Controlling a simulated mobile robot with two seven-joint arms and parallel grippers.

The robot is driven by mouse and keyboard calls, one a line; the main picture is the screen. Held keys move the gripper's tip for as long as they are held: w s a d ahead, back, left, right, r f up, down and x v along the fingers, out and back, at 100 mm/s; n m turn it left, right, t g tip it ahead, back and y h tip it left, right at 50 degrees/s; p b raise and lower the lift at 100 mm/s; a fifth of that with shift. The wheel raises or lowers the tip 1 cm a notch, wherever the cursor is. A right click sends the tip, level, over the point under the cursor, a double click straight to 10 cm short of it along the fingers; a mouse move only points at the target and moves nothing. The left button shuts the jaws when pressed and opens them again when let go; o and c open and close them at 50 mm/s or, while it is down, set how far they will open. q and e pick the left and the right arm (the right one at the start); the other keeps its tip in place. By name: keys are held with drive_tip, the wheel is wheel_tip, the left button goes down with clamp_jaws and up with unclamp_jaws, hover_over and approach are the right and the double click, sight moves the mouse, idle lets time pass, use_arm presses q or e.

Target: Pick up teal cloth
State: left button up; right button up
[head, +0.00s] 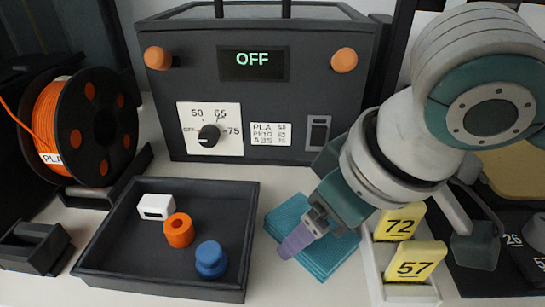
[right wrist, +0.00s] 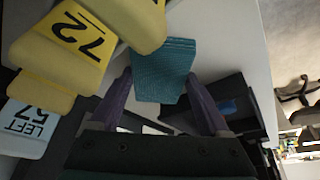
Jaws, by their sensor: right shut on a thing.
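The teal cloth (head: 333,259), a folded stack with a ribbed surface, is on the light table between the dark tray and the yellow tags. My right gripper (head: 298,241), with purple fingers, reaches down over it from the upper right. In the right wrist view the cloth (right wrist: 163,70) is between the two spread purple fingers (right wrist: 165,100), and my right gripper is shut on it. The head view does not clearly show whether the cloth is off the table. My left gripper is not in view.
A dark tray (head: 82,265) at left holds a white piece, an orange ring and a blue knob. A dryer box (head: 285,115) showing OFF stands behind; an orange spool (head: 60,110) is far left.

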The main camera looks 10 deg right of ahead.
drive_tip(key=shift+r+b, duration=0.1)
drive_tip(key=shift+b, duration=0.3)
wheel_tip(320, 180, up, 20)
drive_tip(key=p, duration=0.5)
drive_tip(key=shift+r, duration=0.15)
